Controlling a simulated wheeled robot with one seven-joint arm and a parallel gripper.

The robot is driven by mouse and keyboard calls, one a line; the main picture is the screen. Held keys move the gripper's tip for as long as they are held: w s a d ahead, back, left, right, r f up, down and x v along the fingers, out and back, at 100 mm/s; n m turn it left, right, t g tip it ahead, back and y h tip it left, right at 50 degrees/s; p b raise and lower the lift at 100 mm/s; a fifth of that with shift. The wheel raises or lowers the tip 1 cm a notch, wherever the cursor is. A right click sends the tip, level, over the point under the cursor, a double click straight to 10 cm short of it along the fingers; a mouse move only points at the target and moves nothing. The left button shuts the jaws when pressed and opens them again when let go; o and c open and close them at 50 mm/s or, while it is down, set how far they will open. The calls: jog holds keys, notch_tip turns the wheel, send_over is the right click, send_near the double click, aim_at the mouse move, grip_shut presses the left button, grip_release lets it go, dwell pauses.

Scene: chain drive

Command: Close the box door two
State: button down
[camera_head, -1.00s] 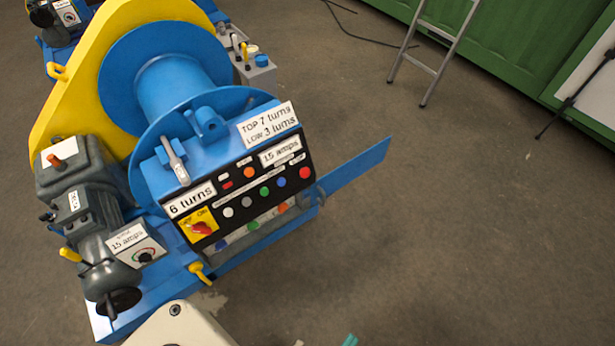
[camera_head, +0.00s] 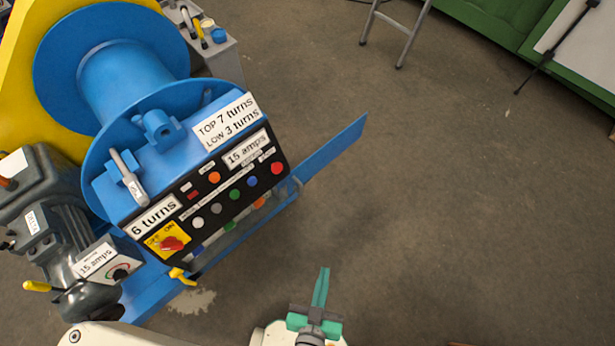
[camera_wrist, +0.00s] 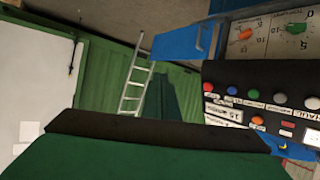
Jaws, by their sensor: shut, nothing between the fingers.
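The blue control box (camera_head: 196,178) has a black front panel with coloured buttons and a red switch. A flat blue door (camera_head: 332,147) stands open, reaching out from the box's right end over the floor. In the wrist view the door (camera_wrist: 183,41) shows at the upper middle, beside an opening with coloured knobs and printed dials (camera_wrist: 265,35). My gripper (camera_head: 322,270) has teal fingers that are shut and empty. It is at the lower middle of the head view, in front of and below the door, apart from it.
A yellow and blue winch drum (camera_head: 130,80) and a grey motor (camera_head: 55,215) adjoin the box on the left. A metal ladder (camera_head: 408,35) leans by green cabinets (camera_head: 490,20) at the back. The floor right of the door is clear.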

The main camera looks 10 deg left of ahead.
jog(key=w+f+n+g, duration=0.1)
jog(key=w+f+g, duration=0.1)
jog(key=w+f, duration=0.5)
jog(key=w+f+n+g, duration=0.1)
jog(key=w+f+g, duration=0.1)
jog(key=f, duration=0.9)
jog(key=w+f+n+g+y, duration=0.1)
jog(key=w+f+g, duration=0.1)
jog(key=w+f, duration=0.3)
jog(key=w+f+g+y, duration=0.1)
jog(key=w+f+y, duration=0.1)
jog(key=w, duration=0.5)
jog(key=w+a+r+n+g+y, duration=0.1)
jog(key=w+r+n+g+y, duration=0.2)
jog(key=w, duration=0.9)
jog(key=w+a+r+n+g+y, duration=0.1)
jog(key=w+r+n+g, duration=0.15)
jog(key=r, duration=0.35)
jog(key=w+r+n+g+y, duration=0.1)
jog(key=w+r, duration=0.3)
jog(key=r, duration=0.1)
jog(key=s+a+f, duration=0.3)
jog(key=a+f, duration=0.4)
jog(key=a, duration=0.2)
jog(key=shift+f, duration=0.15)
jog(key=shift+a, duration=0.1)
